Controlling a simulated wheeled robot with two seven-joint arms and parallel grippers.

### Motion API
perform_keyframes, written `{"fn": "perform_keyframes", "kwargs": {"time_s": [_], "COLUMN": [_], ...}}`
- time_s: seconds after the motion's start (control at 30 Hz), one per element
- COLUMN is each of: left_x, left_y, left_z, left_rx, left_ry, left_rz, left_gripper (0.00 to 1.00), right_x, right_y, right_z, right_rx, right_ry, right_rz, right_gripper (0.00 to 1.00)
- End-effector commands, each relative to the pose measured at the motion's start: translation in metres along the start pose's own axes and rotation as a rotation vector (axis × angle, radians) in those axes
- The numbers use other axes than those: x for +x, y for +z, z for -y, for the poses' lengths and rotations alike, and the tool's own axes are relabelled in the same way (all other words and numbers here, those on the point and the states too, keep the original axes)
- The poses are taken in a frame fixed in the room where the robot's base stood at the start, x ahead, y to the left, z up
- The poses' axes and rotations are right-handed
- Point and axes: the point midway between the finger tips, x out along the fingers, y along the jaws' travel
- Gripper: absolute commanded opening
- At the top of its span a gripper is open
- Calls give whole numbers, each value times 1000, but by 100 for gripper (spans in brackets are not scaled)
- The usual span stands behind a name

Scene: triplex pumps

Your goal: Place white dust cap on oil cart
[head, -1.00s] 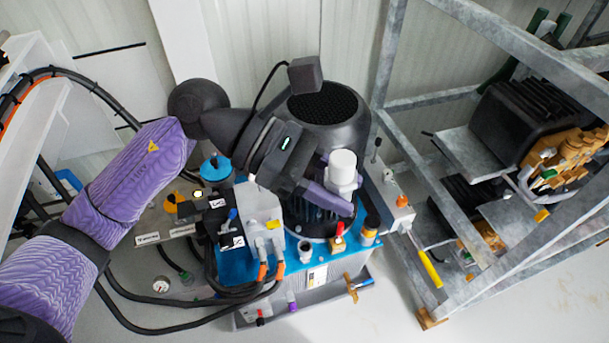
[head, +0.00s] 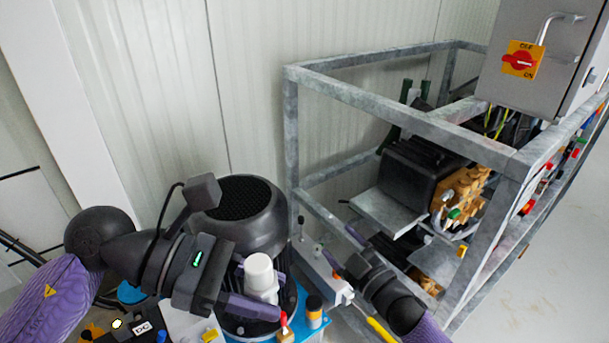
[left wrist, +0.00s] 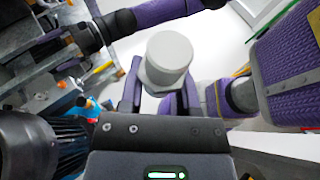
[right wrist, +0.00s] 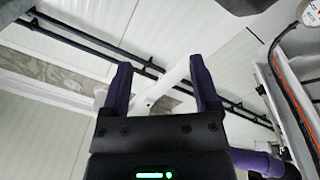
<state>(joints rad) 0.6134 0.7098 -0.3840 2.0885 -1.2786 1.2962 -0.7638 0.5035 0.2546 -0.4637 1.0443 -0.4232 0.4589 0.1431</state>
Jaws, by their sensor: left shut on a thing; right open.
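The white dust cap (head: 260,272) is held upright between the fingers of my left gripper (head: 262,292), in front of the dark motor. In the left wrist view the cap (left wrist: 170,54) sits between the purple fingers, and its lower part is partly hidden. The oil cart (head: 316,331) shows its blue top at the bottom of the head view, below the motor (head: 238,222); much of the cart is out of frame or behind my left arm. My right gripper (head: 340,249) is open and empty, right of the cap by the steel frame. Its spread fingers (right wrist: 160,68) show nothing between them.
A galvanized steel frame (head: 292,130) stands at the right, holding a black and brass pump (head: 425,170). A grey switch box (head: 545,60) with a red handle is at upper right. A yellow handle (head: 380,330) is below my right gripper. Bare floor (head: 545,270) lies at far right.

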Motion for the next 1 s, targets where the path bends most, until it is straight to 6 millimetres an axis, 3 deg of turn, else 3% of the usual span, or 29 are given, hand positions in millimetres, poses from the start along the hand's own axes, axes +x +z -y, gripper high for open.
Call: {"fn": "perform_keyframes", "kwargs": {"time_s": [0.1,0.27,0.4,0.5,0.6,0.73,0.9,1.0], "left_x": [0,0,0,0,0,0,0,0], "left_y": [0,0,0,0,0,0,0,0], "left_z": [0,0,0,0,0,0,0,0], "left_rx": [0,0,0,0,0,0,0,0], "left_ry": [0,0,0,0,0,0,0,0], "left_rz": [0,0,0,0,0,0,0,0], "left_gripper": [0,0,0,0,0,0,0,0], "right_x": [35,45,15,-31,-71,-99,-111,-109], "right_y": [-86,-216,-328,-385,-391,-377,-366,-357], "right_z": [-40,-71,-71,-51,-34,-39,-52,-44], "right_rx": [-166,-460,-843,-1262,-1677,-2075,-2290,-2306], "right_ry": [-16,-95,-254,-491,-798,-1132,-1330,-1350], "right_rz": [-286,-698,-1087,-1345,-1440,-1364,-1237,-1225], "right_gripper": [79,79,79,79,79,79,79,79]}}
